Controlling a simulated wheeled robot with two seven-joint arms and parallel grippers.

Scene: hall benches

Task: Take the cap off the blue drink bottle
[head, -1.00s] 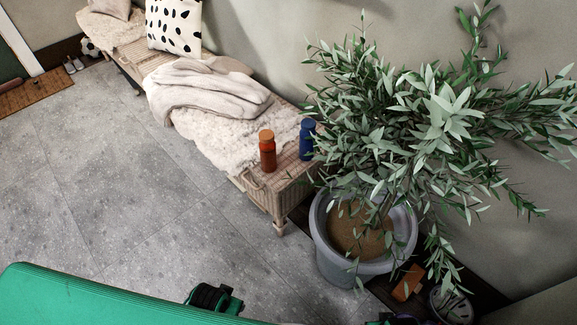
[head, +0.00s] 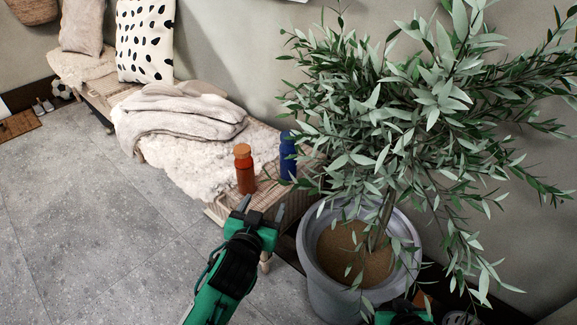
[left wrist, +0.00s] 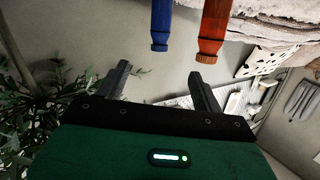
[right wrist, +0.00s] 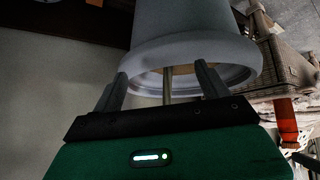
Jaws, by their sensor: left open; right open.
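The blue drink bottle (head: 288,158) stands upright at the near end of the bench, its right side close to the plant's leaves. Its cap looks the same dark blue. The bottle also shows upside down in the left wrist view (left wrist: 161,22). My left gripper (head: 262,208) is open and empty, in front of the bench end and short of the bottles. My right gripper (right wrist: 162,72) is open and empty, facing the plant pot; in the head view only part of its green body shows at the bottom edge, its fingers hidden.
An orange bottle (head: 245,170) with an orange cap stands left of the blue one. The bench (head: 217,213) carries a fleece, a blanket (head: 185,115) and a spotted pillow (head: 145,40). A leafy plant in a grey pot (head: 318,268) blocks the right. The floor at left is clear.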

